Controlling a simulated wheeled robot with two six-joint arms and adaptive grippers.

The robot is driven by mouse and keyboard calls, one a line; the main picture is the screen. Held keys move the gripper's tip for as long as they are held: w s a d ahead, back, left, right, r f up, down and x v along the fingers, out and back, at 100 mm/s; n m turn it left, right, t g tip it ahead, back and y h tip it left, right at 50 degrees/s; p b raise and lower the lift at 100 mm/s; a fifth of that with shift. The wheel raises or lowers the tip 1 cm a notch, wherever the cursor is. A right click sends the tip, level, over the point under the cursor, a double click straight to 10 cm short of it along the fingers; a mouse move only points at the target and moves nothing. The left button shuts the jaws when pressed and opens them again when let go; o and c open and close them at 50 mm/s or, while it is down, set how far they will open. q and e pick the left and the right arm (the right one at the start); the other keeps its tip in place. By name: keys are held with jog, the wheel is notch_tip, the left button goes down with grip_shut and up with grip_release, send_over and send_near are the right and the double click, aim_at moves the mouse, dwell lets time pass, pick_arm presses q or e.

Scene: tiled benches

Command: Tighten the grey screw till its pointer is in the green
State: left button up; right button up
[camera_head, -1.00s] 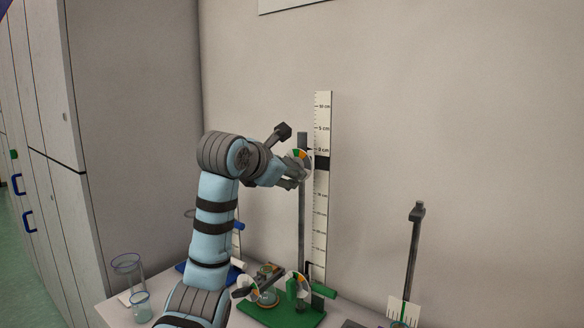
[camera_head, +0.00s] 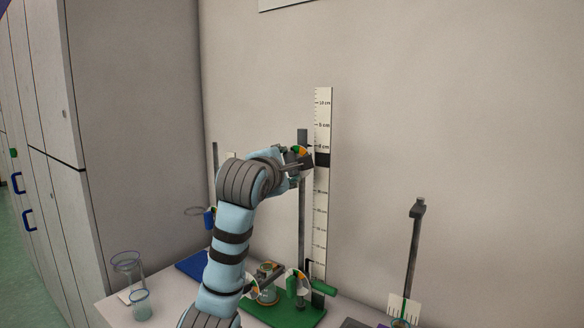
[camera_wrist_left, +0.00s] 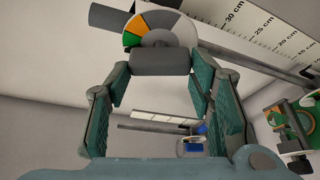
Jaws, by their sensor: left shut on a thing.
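The dial (camera_head: 301,149) with green, orange and white sectors sits high on the green stand's upright rod (camera_head: 302,210). In the left wrist view the dial (camera_wrist_left: 160,24) shows behind the grey screw (camera_wrist_left: 147,61), a short dark cylinder between my finger pads. My left gripper (camera_head: 298,167) is at the screw, and in the wrist view its two teal-padded fingers (camera_wrist_left: 150,80) are on either side of it. They are shut on the screw. I cannot make out the pointer. In the head view my gripper hides the screw and part of the dial. My right gripper is not in view.
A white ruler (camera_head: 321,215) stands beside the rod. The green base (camera_head: 290,312) carries other dials and a green knob. Glass beakers (camera_head: 141,305) stand at the bench's left, a blue base (camera_head: 193,264) behind my arm, another rod stand (camera_head: 412,250) at right.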

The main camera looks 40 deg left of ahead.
pick_arm(q)
jog(key=shift+r+m+t+y+b, duration=0.1)
jog(key=shift+m+t+y+b, duration=0.25)
jog(key=shift+m, duration=0.75)
jog(key=o, duration=1.1)
jog(key=shift+o, duration=0.2)
